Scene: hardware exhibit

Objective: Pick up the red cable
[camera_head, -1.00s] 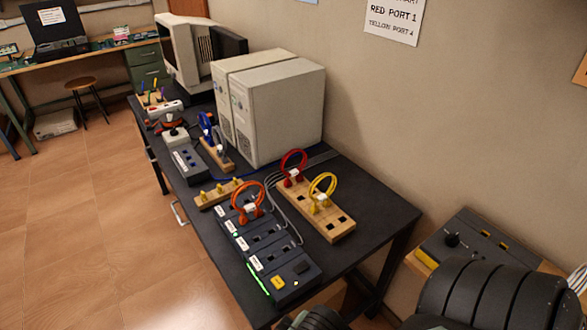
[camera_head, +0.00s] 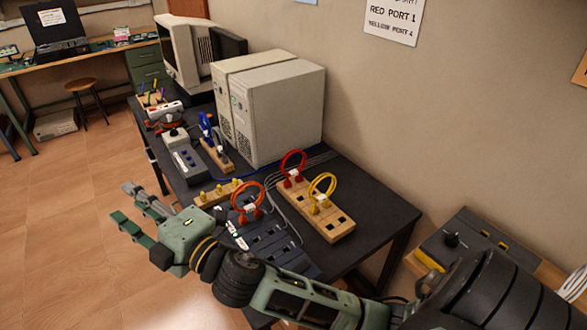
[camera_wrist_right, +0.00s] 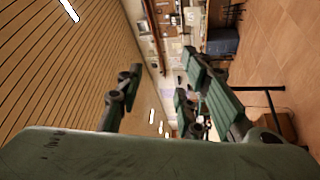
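The red cable (camera_head: 304,159) is a small upright loop with a white tag. Its plugs sit in the far end of a wooden socket block (camera_head: 345,235) on the black table. A yellow cable (camera_head: 334,184) loop stands in the same block, just nearer. My right gripper (camera_head: 124,202) is open and empty, with its fingers pointing left over the floor beyond the table's left edge. It is well left of the red cable and not touching it. The fingers also show apart in the right wrist view (camera_wrist_right: 158,88), with nothing between them. My left gripper is not in view.
Two beige computer towers (camera_head: 285,110) stand behind the red cable. A blue cable (camera_head: 206,124) is further back. A wall sign reads "RED PORT 1" (camera_head: 393,20).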

